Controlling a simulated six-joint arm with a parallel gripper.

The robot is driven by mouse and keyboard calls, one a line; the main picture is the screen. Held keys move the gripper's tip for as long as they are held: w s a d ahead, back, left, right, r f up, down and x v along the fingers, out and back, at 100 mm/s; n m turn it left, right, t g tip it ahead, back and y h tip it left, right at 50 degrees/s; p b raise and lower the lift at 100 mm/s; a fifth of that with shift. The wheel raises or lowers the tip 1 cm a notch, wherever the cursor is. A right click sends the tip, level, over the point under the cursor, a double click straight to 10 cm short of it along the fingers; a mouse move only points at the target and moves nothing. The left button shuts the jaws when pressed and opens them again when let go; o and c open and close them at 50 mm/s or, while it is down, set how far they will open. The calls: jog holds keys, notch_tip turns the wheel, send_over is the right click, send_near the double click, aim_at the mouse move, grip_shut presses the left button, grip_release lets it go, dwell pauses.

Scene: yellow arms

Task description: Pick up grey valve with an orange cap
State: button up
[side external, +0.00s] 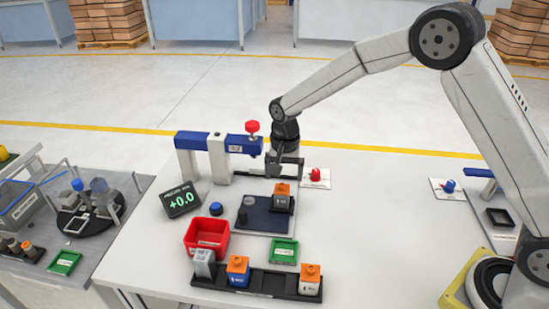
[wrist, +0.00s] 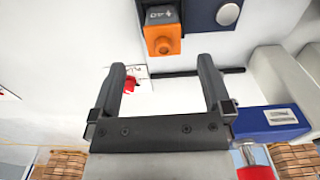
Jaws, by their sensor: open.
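The grey valve with an orange cap (side external: 283,197) stands on the right part of a dark blue plate (side external: 262,222). In the wrist view the valve (wrist: 163,33) shows its orange cap and dark grey body, just beyond the fingertips and roughly centred between them. My gripper (side external: 285,168) is behind the valve in the side view, near the blue and white press. In the wrist view my gripper (wrist: 163,72) is open, with nothing between its fingers. It is apart from the valve.
A press with a blue arm (side external: 220,143) and red knob stands close left of my gripper. A red button (side external: 315,175) is to the right. A red bin (side external: 206,238), green tray (side external: 284,251) and black rack (side external: 268,283) with several blocks are in front. The table's right middle is clear.

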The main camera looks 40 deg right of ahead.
aim_at(282, 184)
jog(key=shift+w+a+f, duration=0.15)
jog(key=shift+w, duration=0.1)
jog(key=shift+f, duration=0.15)
jog(key=shift+f, duration=1.2)
jog(key=shift+f, duration=0.1)
jog(key=shift+f, duration=2.45)
grip_shut()
jog(key=shift+r, duration=0.15)
